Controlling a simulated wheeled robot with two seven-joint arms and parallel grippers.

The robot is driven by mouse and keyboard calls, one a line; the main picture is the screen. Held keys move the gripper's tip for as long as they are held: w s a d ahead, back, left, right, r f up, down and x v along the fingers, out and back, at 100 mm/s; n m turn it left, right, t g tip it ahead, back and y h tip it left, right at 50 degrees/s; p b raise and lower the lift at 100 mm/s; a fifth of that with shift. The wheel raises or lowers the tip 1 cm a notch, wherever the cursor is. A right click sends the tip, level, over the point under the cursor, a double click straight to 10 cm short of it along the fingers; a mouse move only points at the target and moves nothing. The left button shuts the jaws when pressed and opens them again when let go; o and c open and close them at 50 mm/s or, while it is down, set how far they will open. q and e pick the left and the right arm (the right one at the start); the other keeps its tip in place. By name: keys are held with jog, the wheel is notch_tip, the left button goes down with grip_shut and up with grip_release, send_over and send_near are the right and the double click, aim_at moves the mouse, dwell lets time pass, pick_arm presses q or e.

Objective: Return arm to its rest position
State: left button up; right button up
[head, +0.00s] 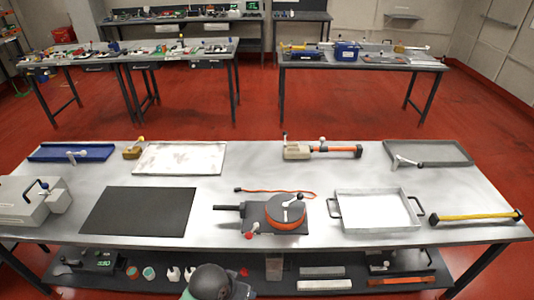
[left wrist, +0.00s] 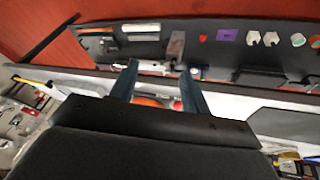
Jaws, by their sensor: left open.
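My left gripper (left wrist: 162,80) shows in the left wrist view, with its two dark fingers apart and nothing held between them. A bit of orange shows low between the fingers, mostly hidden by the gripper body. In the head view neither gripper can be made out. The worktable (head: 275,170) stands across the front there, with no gripper over its top. My right gripper is not in view.
The table holds a black mat (head: 140,211), an orange-sided round device (head: 286,213), a white tray (head: 375,209) and a yellow-handled bar (head: 476,216). A lower shelf (head: 345,262) carries small parts. Red floor (head: 260,115) lies open behind the table.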

pick_arm(q)
jog(key=s+a+n+y, duration=0.2)
jog(key=s+a+y, duration=0.1)
jog(key=s+a, duration=0.95)
jog(key=w+f+g+b, duration=0.15)
jog(key=f+b, duration=0.25)
jog(key=f, duration=1.3)
jog(key=w+f+t+b, duration=0.15)
jog(key=f+b, duration=0.25)
jog(key=f, duration=1.4)
jog(key=s+f+g+b, duration=0.1)
jog(key=s+f, duration=0.3)
jog(key=f, duration=0.9)
jog(key=s+f+b, duration=0.4)
jog(key=f, duration=0.9)
jog(key=shift+d+g, duration=0.15)
jog(key=shift+g, duration=0.25)
jog(key=shift+w, duration=0.1)
